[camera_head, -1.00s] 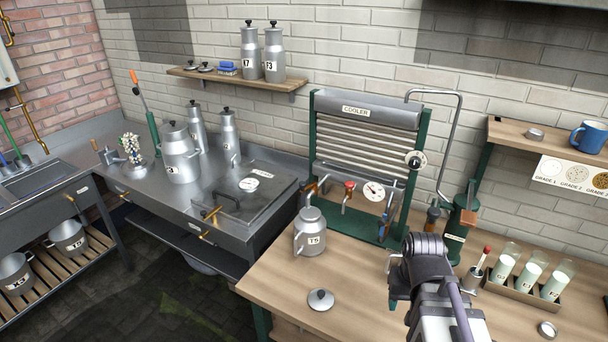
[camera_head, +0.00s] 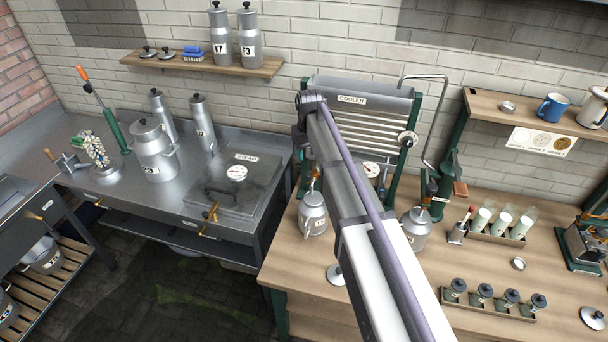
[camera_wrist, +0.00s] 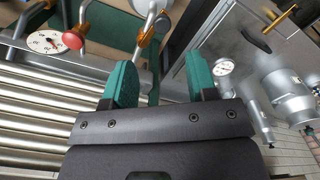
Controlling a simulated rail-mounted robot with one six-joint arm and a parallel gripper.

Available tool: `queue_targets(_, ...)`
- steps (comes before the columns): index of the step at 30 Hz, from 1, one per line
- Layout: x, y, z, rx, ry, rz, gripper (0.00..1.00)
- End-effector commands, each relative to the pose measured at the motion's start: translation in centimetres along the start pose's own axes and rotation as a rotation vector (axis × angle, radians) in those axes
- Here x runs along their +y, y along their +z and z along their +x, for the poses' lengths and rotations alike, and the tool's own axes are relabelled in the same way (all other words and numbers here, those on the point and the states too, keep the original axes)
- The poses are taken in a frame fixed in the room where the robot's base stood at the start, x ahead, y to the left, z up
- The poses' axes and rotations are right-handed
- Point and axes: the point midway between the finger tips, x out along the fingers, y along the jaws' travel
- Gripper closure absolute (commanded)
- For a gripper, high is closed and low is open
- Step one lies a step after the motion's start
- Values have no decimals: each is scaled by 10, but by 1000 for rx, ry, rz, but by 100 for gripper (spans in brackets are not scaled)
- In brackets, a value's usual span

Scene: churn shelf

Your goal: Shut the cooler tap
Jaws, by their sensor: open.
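The cooler (camera_head: 362,98), with a labelled top drum and horizontal tubes, stands on the wooden bench. Its tubes (camera_wrist: 38,125) fill the left of the wrist view. A red tap knob (camera_wrist: 72,40) shows there beside the white gauge (camera_wrist: 45,42). Silver pipe fittings (camera_wrist: 152,20) lie beyond my fingertips; which one is the tap, and its setting, I cannot tell. My gripper (camera_wrist: 160,80) is open, with two green fingers apart and nothing visible between them. In the head view my arm hides the gripper and part of the cooler's front.
A lidded can (camera_head: 313,215) stands below the cooler's left front; another can (camera_head: 416,232) stands right of my arm. The steam-labelled unit (camera_head: 235,185) is to the left. A loose lid (camera_head: 335,275) and a rack of dark-lidded jars (camera_head: 490,303) are on the bench.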

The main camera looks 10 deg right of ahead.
Motion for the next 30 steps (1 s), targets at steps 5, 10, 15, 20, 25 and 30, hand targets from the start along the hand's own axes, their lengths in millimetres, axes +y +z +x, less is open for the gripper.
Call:
queue_targets(5, 0, 0, 54, 0, 0, 0, 47)
queue_targets(10, 0, 0, 86, 0, 0, 0, 47)
queue_targets(15, 0, 0, 91, 0, 0, 0, 47)
queue_targets(20, 0, 0, 89, 0, 0, 0, 47)
queue_targets(25, 0, 0, 89, 0, 0, 0, 62)
queue_targets(30, 0, 0, 89, 0, 0, 0, 78)
